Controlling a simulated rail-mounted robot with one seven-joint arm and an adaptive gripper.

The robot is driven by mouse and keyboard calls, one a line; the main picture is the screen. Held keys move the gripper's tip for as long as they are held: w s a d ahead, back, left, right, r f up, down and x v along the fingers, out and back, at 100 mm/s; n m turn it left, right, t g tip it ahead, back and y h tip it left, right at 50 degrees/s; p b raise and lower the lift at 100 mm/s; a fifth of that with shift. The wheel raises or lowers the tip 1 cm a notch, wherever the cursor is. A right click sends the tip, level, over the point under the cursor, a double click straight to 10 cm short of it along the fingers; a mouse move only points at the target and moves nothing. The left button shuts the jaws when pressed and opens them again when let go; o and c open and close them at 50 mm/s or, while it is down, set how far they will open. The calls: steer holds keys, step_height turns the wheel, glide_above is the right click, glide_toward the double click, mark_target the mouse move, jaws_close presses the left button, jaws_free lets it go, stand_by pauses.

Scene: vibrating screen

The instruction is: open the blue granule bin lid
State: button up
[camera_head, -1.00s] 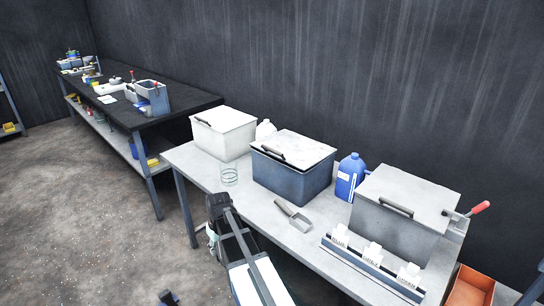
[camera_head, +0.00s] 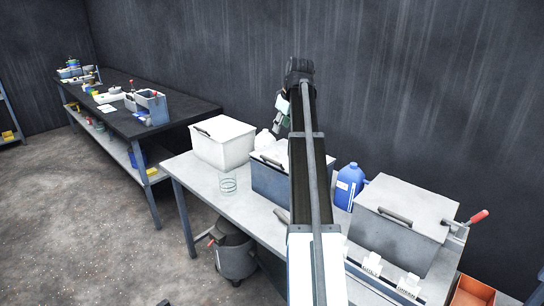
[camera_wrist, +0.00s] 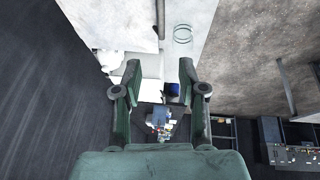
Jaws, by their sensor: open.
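The blue granule bin (camera_head: 272,184) stands mid-table in the head view, with its pale lid (camera_head: 265,152) lying shut on top. The lid's dark handle (camera_head: 271,161) is at the front edge, partly visible. My arm hides the bin's right part. My gripper (camera_head: 281,120) is raised above and behind the bin, partly hidden by my arm. In the wrist view my gripper (camera_wrist: 160,75) has its two fingers spread apart with nothing between them. A large pale surface at that view's upper left seems to be the lid (camera_wrist: 110,22), with a dark bar at its edge.
A white bin (camera_head: 224,148) and a glass beaker (camera_head: 228,184) stand left of the blue bin. A blue jug (camera_head: 348,186) and a grey bin (camera_head: 402,222) with a red-handled tool (camera_head: 478,217) are on the right.

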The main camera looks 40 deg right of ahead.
steer(key=p+x, duration=0.3)
steer(key=x, duration=1.4)
steer(key=shift+f+p, duration=0.15)
steer(key=shift+p, duration=0.2)
jaws_close()
jaws_free()
steer(key=v, duration=1.2)
